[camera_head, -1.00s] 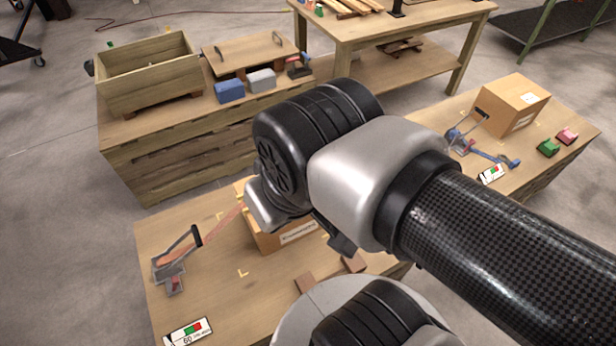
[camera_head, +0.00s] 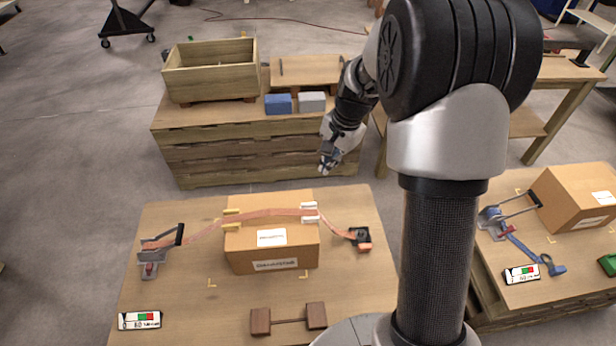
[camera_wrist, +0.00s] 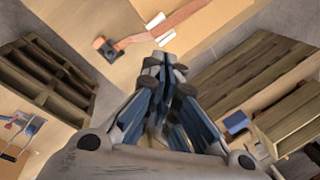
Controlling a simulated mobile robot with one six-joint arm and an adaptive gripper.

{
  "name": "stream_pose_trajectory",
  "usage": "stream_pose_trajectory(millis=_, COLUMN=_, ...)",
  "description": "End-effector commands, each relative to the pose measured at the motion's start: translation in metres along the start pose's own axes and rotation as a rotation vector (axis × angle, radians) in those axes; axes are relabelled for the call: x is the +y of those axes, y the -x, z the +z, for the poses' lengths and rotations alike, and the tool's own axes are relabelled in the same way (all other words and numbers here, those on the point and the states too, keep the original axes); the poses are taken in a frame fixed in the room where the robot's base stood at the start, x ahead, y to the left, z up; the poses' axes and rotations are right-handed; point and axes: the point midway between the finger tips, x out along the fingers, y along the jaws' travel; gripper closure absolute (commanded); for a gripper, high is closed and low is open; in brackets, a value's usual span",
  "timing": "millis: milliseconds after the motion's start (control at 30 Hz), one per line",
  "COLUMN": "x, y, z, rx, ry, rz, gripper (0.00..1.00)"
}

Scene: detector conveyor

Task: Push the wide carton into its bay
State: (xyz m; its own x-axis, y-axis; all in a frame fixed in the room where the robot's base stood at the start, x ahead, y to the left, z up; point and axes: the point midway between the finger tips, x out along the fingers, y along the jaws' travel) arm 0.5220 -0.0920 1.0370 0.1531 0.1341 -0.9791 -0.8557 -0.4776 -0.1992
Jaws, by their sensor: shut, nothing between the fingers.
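A brown carton (camera_head: 270,258) with white labels stands on the near table, with an orange strap (camera_head: 265,213) across its top. Another brown carton (camera_head: 570,203) stands on the right table. I cannot tell for sure which is the wide one. Yellow corner marks (camera_head: 211,284) lie on the near table in front of the strapped carton. My gripper (camera_head: 326,167) is shut and empty, in the air beyond the near table's back edge, up and right of the strapped carton and apart from it. In the wrist view my gripper (camera_wrist: 165,62) points toward the strap and its end block (camera_wrist: 108,48).
A clamp (camera_head: 158,255) stands left of the strapped carton, a dark block (camera_head: 361,238) right. A brown handle piece (camera_head: 289,319) lies in front. A workbench (camera_head: 190,127) with an open wooden box (camera_head: 212,75) stands behind. A blue tool (camera_head: 520,250) lies on the right table.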

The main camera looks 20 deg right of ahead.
Motion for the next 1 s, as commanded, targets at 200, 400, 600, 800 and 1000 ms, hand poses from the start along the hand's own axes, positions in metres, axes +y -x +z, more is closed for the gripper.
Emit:
stream_pose_trajectory(millis=200, x=0.013, y=-0.098, z=-0.049, rx=-0.055, ry=-0.265, rz=0.031, gripper=1.00)
stream_pose_trajectory(millis=400, x=0.041, y=-0.189, z=-0.078, rx=-0.094, ry=-0.499, rz=0.059, gripper=1.00)
stream_pose_trajectory(millis=600, x=0.069, y=-0.253, z=-0.089, rx=-0.116, ry=-0.664, rz=0.081, gripper=1.00)
stream_pose_trajectory(millis=800, x=0.081, y=-0.279, z=-0.090, rx=-0.122, ry=-0.726, rz=0.089, gripper=1.00)
stream_pose_trajectory(millis=1000, x=0.083, y=-0.305, z=-0.086, rx=-0.124, ry=-0.729, rz=0.091, gripper=1.00)
